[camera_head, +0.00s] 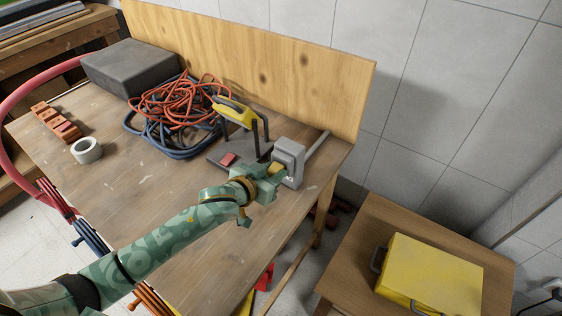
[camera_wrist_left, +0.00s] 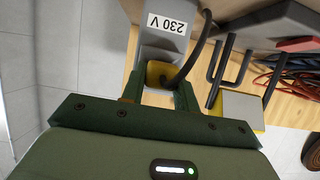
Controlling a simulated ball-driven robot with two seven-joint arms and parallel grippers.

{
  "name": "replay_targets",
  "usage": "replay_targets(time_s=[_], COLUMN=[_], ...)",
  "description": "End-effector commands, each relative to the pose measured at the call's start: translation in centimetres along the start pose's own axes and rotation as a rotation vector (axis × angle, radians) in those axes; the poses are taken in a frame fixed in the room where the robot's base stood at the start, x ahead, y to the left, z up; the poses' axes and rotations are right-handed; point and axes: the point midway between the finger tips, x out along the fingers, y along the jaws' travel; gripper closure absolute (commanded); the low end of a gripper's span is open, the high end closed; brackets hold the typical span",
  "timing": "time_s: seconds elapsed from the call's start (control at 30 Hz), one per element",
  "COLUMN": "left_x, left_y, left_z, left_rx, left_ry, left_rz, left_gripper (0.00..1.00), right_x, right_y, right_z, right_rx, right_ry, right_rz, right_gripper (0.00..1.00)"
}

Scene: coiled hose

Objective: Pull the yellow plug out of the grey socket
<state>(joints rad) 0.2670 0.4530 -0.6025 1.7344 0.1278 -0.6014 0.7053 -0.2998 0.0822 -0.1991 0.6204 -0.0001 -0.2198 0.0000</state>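The grey socket (camera_head: 289,158) is a box at the right end of the workbench. It also shows in the left wrist view (camera_wrist_left: 165,42), with a "230 V" label. The yellow plug (camera_wrist_left: 158,74) sits against the socket's face, and a dark cable curves away from it. My left gripper (camera_wrist_left: 160,94) has its two green fingers on either side of the plug, seemingly closed on it. In the head view the left gripper (camera_head: 264,178) is right at the socket and hides most of the plug. My right gripper is in neither view.
A yellow-handled tool (camera_head: 236,110) stands behind the gripper, beside coiled orange and blue hose (camera_head: 180,100). A dark case (camera_head: 130,68) and a tape roll (camera_head: 86,150) lie further left. A wooden backboard (camera_head: 250,55) closes the rear. A yellow box (camera_head: 435,272) sits on a lower table.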

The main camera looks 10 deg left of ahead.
Motion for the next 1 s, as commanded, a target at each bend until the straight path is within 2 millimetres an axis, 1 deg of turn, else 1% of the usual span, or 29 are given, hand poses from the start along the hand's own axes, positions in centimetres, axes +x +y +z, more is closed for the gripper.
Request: replay_targets(time_s=[0.47,1.0], left_x=[-0.1,-2.4], left_y=[0.0,0.0], left_z=[0.0,0.9], left_rx=[0.000,-0.001], left_ry=[0.000,0.000], left_rz=[0.000,0.001], left_gripper=[1.00,1.00], right_x=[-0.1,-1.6], right_y=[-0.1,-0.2], right_z=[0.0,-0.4], right_rx=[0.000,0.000], right_ry=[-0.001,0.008], right_rz=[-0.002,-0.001], right_gripper=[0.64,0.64])
